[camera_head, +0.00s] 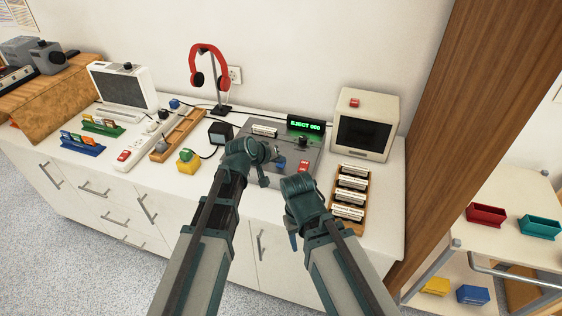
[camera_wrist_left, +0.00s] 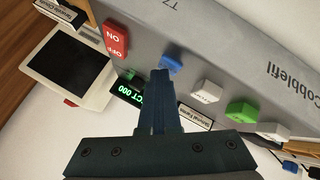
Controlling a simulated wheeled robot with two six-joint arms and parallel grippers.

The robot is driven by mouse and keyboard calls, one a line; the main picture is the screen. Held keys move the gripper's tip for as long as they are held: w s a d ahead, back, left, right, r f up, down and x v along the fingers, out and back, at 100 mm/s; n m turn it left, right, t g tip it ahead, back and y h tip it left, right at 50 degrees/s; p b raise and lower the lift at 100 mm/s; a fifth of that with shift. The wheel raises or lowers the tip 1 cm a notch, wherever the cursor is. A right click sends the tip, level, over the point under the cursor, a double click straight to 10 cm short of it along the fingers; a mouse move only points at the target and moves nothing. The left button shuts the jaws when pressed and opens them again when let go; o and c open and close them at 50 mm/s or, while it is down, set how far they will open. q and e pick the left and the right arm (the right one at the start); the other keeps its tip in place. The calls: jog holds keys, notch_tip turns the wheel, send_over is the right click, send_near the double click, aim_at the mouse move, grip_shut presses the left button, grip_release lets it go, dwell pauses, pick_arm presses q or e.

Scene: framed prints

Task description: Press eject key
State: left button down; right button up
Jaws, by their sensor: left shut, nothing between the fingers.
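The grey device (camera_head: 263,180) stands on the white counter, with a green display (camera_head: 305,126) reading "EJECT 000". In the left wrist view its front carries a blue key (camera_wrist_left: 171,62), a pale key (camera_wrist_left: 206,92), a green key (camera_wrist_left: 241,110), another pale key (camera_wrist_left: 273,131) and a red ON/OFF switch (camera_wrist_left: 115,38). My left gripper (camera_wrist_left: 160,74) is shut and empty, its tips close to the blue key and partly overlapping it in view. I cannot tell whether they touch. I cannot read which key is eject. My right gripper (camera_head: 293,241) hangs over the counter's front edge; its fingers are unclear.
A wooden rack of labelled cartridges (camera_head: 350,192) and a small cream monitor (camera_head: 364,125) stand right of the device. A black cube (camera_head: 220,133), a yellow block with a button (camera_head: 188,162) and red headphones (camera_head: 208,65) stand left and behind. A wooden panel (camera_head: 470,110) bounds the right.

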aim_at(279, 166)
pick_arm(q)
jog(key=shift+r, duration=0.1)
jog(key=shift+r+p, duration=1.2)
jog(key=shift+p, duration=0.05)
jog(key=shift+r, duration=0.1)
notch_tip(279, 166, up, 5)
jog(key=p, duration=0.5)
jog(key=s+a+f+m+g+y, duration=0.2)
jog(key=s, duration=0.6)
jog(key=s+a+f+m+g+y, duration=0.1)
jog(key=s+f+g+y, duration=0.1)
jog(key=s, duration=0.7)
jog(key=s+a+f+m+g+y, duration=0.2)
jog(key=s+g, duration=0.1)
jog(key=s, duration=0.5)
jog(key=shift+s+a+f+m+g+y, duration=0.3)
jog(key=shift+s+f+g+y, duration=0.05)
jog(key=shift+f+g+y, duration=0.05)
